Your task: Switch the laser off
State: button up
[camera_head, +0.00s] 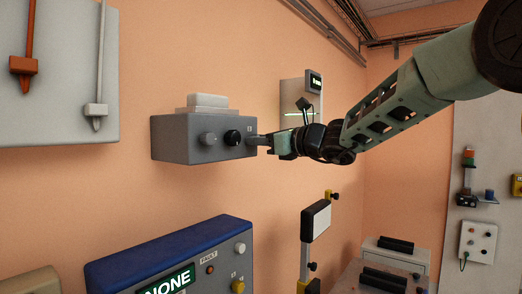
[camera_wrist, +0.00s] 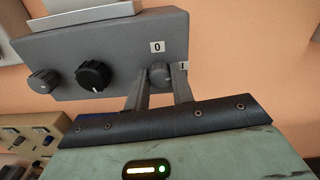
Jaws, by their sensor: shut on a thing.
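A grey control box (camera_head: 178,140) is fixed to the orange wall. Its front has a grey knob (camera_wrist: 44,81) at the left, a black knob (camera_wrist: 93,75) with a white mark in the middle, and a grey rotary switch (camera_wrist: 160,73) at the right. Labels "0" (camera_wrist: 157,47) and "I" (camera_wrist: 182,65) sit above and to the right of this switch. My gripper (camera_wrist: 161,87) is shut on the rotary switch, one finger on each side. In the head view my gripper (camera_head: 259,141) reaches the box's right end and hides the switch. The switch's pointer cannot be made out.
A blue panel (camera_head: 170,250) with a display reading "NONE" stands below. A white board with levers (camera_head: 60,75) hangs at upper left. A small wall unit with a screen (camera_head: 314,82) is behind my gripper. A post with a white plate (camera_head: 317,221) stands below right.

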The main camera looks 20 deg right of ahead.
jog(key=shift+f+n+b, duration=0.15)
jog(key=shift+n+b, duration=8.05)
jog(key=shift+b, duration=2.65)
jog(key=o, duration=1)
jog(key=b+v, duration=0.4)
jog(key=v, duration=1.3)
jog(key=shift+s, duration=0.15)
